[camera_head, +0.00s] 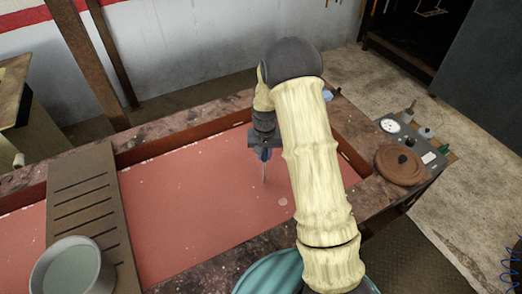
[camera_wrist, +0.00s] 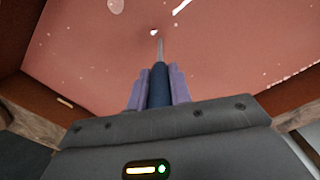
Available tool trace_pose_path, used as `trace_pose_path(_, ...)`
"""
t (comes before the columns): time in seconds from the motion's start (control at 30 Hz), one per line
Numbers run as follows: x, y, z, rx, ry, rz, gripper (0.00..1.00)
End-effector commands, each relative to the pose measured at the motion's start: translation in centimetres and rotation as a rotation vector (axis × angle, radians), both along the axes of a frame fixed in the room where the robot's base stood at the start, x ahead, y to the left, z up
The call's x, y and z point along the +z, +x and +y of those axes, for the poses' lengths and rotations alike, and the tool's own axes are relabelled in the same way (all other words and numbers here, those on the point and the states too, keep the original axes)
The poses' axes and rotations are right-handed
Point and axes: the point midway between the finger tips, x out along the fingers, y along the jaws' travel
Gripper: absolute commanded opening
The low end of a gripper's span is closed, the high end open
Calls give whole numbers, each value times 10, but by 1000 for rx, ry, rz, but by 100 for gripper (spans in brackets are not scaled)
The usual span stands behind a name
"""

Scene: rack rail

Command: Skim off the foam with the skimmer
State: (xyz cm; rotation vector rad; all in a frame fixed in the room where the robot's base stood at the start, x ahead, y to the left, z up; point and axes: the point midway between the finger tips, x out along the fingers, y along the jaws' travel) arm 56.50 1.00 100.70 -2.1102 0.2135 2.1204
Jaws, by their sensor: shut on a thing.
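My gripper (camera_head: 264,153) is over the red liquid (camera_head: 200,215) in the long trough, with its fingers pointing down. In the wrist view its purple fingers are shut on the dark blue handle of the skimmer (camera_wrist: 160,85). A thin metal shaft runs from the handle down towards the liquid; it also shows in the head view (camera_head: 264,174). I cannot make out the skimmer's head. A pale foam patch (camera_head: 283,201) floats right of the shaft. In the wrist view pale foam (camera_wrist: 115,6) is at the top edge, with small white flecks scattered around.
A slatted brown board (camera_head: 85,205) lies across the trough at left, with a grey-green pot (camera_head: 70,270) at its front end. The trough's dark rim (camera_head: 225,262) surrounds the liquid. A round brown lid (camera_head: 400,164) and a dial panel (camera_head: 391,126) are at right.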

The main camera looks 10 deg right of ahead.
Motion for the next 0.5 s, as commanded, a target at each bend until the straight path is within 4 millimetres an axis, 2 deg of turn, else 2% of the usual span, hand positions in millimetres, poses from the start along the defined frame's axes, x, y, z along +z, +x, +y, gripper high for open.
trace_pose_path(0.5,0,-34,-16,-1,0,1,0)
